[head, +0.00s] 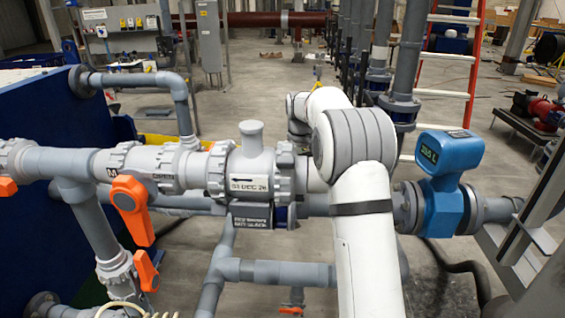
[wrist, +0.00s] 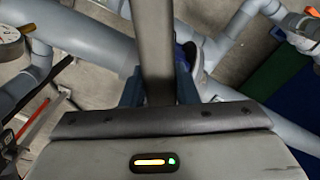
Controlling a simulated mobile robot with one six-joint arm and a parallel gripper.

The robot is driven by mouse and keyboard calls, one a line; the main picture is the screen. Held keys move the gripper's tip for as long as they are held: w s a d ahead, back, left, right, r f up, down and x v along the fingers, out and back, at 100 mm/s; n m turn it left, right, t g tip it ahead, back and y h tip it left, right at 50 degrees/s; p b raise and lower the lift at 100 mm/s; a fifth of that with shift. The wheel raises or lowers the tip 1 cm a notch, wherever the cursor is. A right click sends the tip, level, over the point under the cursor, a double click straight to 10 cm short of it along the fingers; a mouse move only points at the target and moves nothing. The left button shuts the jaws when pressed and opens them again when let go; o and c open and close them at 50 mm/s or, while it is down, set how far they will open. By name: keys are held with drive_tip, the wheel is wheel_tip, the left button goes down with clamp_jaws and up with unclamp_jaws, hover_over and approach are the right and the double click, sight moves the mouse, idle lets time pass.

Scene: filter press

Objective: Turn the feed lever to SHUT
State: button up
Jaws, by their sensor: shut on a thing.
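My gripper (wrist: 158,84) shows in the wrist view, its two blue fingers on either side of a long, flat grey bar (wrist: 157,40). It is shut on this bar, which runs up out of the top of the picture. I cannot tell whether the bar is the feed lever. In the head view my white arm hides the gripper and whatever it holds. An orange lever (head: 134,208) hangs down, slightly tilted, from a grey valve (head: 150,165) marked OPEN. A smaller orange lever (head: 147,270) sits below it. No label reading SHUT is legible.
A grey pipe body with a date label (head: 248,185) lies left of my arm. A blue flow meter (head: 443,175) stands on the pipe to the right. A dark blue panel (head: 60,150) fills the left. Vertical pipes (head: 408,60) and an orange ladder (head: 470,60) stand behind.

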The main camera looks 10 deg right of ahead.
clamp_jaws()
drive_tip(key=a+m+p, duration=0.2)
drive_tip(key=a+m, duration=0.4)
drive_tip(key=m, duration=0.1)
drive_tip(key=shift+a+m, duration=0.2)
drive_tip(key=shift+m, duration=0.1)
drive_tip(key=shift+r, duration=0.1)
drive_tip(key=o, duration=0.6)
unclamp_jaws()
drive_tip(key=shift+o, duration=0.7)
drive_tip(key=shift+a, duration=0.2)
drive_tip(key=o, duration=0.5)
drive_tip(key=shift+d, duration=0.1)
